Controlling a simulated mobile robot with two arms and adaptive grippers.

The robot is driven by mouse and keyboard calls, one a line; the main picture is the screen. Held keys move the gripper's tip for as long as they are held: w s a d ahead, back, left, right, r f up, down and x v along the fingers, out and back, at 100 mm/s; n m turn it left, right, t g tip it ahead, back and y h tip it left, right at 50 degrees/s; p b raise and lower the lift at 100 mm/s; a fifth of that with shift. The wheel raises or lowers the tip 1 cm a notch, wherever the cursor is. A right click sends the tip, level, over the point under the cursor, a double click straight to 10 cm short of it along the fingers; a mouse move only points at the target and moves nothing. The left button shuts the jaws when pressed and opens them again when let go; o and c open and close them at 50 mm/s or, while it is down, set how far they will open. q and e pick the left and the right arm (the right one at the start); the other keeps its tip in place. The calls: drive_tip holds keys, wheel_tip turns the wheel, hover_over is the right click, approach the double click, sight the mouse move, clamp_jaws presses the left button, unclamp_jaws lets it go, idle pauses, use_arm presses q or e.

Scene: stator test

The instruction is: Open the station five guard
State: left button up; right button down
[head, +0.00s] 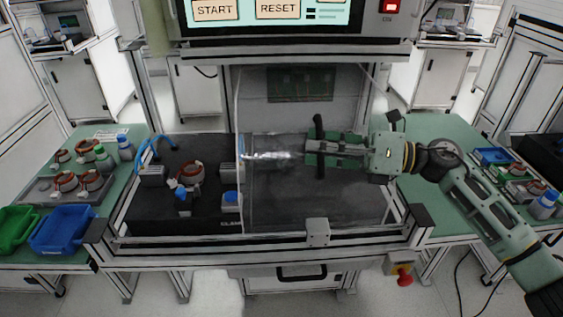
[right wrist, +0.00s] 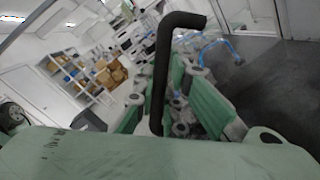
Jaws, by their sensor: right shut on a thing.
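The station guard (head: 285,205) is a clear panel across the right part of the station front. Its left edge stands near the middle of the station, and the left part of the opening looks uncovered. The guard's handle (head: 319,130) is a black upright bar. My right gripper (head: 318,150) comes in from the right and is shut on the handle. In the right wrist view the handle (right wrist: 165,70) stands between the green fingers of the gripper (right wrist: 170,105). My left gripper is not in view.
A stator with copper windings (head: 190,172) and blue-topped fixtures sit on the dark station bed. A screen with START and RESET (head: 265,10) hangs above. Side tables hold blue bins (head: 62,230) and stators. A red stop button (head: 404,275) is below right.

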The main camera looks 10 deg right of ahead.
drive_tip(key=shift+w+b+v, duration=0.2)
drive_tip(key=shift+b+v, duration=0.15)
drive_tip(key=shift+v, duration=0.55)
drive_tip(key=shift+w+b+v, duration=0.2)
drive_tip(key=shift+b+v, duration=0.1)
drive_tip(key=shift+v, duration=0.55)
drive_tip(key=shift+d, duration=0.15)
drive_tip(key=c, duration=2.1)
unclamp_jaws()
drive_tip(key=shift+d, duration=0.1)
drive_tip(key=v, duration=1.2)
drive_tip(key=shift+f, duration=0.15)
